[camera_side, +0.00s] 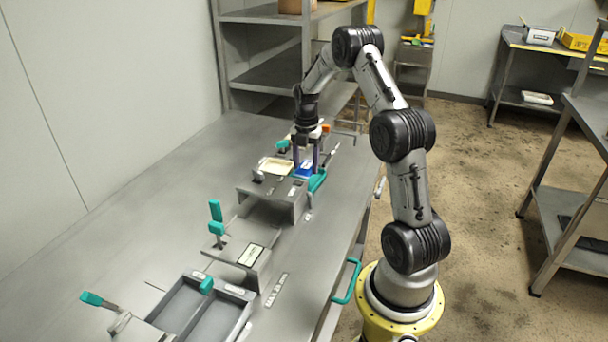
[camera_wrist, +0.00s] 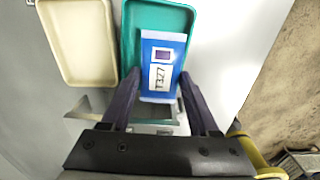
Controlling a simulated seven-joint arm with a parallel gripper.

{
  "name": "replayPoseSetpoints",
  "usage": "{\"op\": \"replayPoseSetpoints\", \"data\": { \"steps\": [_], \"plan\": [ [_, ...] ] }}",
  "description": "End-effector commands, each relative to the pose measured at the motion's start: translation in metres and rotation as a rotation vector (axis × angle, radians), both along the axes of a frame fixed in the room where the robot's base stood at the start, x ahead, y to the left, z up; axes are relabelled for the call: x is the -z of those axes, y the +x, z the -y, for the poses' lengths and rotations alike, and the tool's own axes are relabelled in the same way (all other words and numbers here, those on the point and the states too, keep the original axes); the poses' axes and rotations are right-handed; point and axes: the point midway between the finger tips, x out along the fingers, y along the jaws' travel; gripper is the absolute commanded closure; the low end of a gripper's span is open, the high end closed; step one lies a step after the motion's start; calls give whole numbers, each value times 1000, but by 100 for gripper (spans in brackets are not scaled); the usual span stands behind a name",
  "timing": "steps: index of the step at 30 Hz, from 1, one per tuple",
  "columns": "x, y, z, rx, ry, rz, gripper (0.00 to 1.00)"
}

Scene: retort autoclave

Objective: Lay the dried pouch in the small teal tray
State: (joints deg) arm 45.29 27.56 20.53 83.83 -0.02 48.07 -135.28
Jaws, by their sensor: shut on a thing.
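The blue pouch (camera_wrist: 172,88), with a white label reading T327 and a small dark square, is between the two purple fingers of my gripper (camera_wrist: 159,75) in the wrist view. My gripper is shut on its sides. The pouch overlaps the small teal tray (camera_wrist: 131,42), with its near end reaching past the tray's near rim. I cannot tell whether it touches the tray floor. In the side view the pouch (camera_side: 303,171) shows blue below my gripper (camera_side: 306,166), beside the teal tray's visible edge (camera_side: 318,181).
A cream tray (camera_wrist: 78,45) lies directly left of the teal tray, also seen in the side view (camera_side: 275,166). Both sit on a raised metal stand (camera_side: 270,205). Teal-handled clamps (camera_side: 215,212) and a grey two-part bin (camera_side: 185,302) stand nearer along the steel table.

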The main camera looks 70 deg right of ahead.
Motion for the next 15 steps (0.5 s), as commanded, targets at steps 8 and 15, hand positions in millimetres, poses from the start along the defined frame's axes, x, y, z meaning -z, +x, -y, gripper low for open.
{"op": "replayPoseSetpoints", "data": {
  "steps": [8, 15],
  "plan": [
    [15, 9, 9, 0, 0, 0, 94],
    [45, 10, 10, 0, 1, -1, 94]
  ]
}}
